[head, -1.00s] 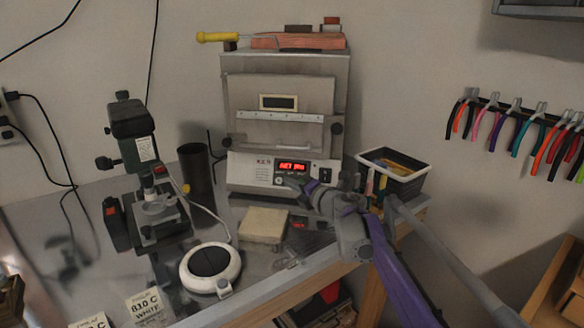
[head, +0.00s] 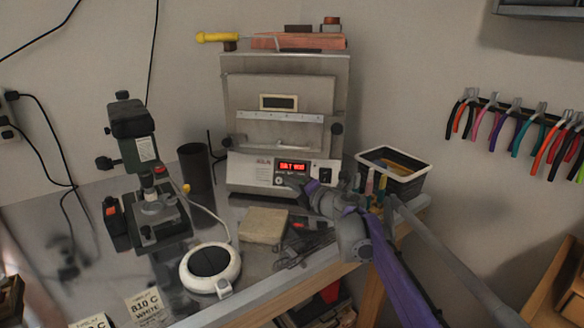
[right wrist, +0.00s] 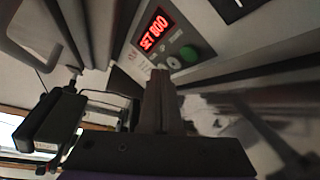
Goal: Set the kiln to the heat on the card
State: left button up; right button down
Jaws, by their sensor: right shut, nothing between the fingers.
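The kiln (head: 277,100) stands on the metal bench with its front door closed. Its red display (head: 292,167) is lit and reads SET 800 in the right wrist view (right wrist: 154,29). Below the display are buttons, including a green one (right wrist: 189,53). My right gripper (head: 290,181) is shut and empty, its tips at the kiln's button row. In the right wrist view the shut fingers (right wrist: 160,78) point at the panel; whether they touch a button I cannot tell. A card (head: 147,306) reading 810 C WHITE stands at the bench front. My left gripper is not in view.
A second card (head: 91,321) is cut off by the bottom edge. A microscope (head: 145,170), a dark cup (head: 196,170), a round white device (head: 211,266) and a pale block (head: 263,225) stand left of my arm. A tool bin (head: 408,184) stands right of the kiln.

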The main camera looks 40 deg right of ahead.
jog(key=shift+d, duration=0.1)
jog(key=shift+w+d+f, duration=0.15)
jog(key=shift+w+d, duration=0.1)
jog(key=shift+w, duration=0.1)
dwell(0.5)
jog(key=shift+s+a+p, duration=0.35)
jog(key=shift+p, duration=0.2)
jog(key=shift+r, duration=0.2)
jog(key=shift+s+a+r, duration=0.2)
jog(key=shift+s+a, duration=0.05)
jog(key=shift+a, duration=0.05)
jog(key=shift+s+a+r+p, duration=0.35)
jog(key=shift+s+a+p, duration=0.15)
jog(key=shift+a, duration=0.1)
jog(key=shift+s+a+r+p, duration=0.3)
jog(key=shift+s+a+p, duration=0.2)
jog(key=shift+a, duration=0.15)
jog(key=shift+s+a+r+p, duration=0.35)
jog(key=shift+s+a+p, duration=0.15)
jog(key=shift+a, duration=0.1)
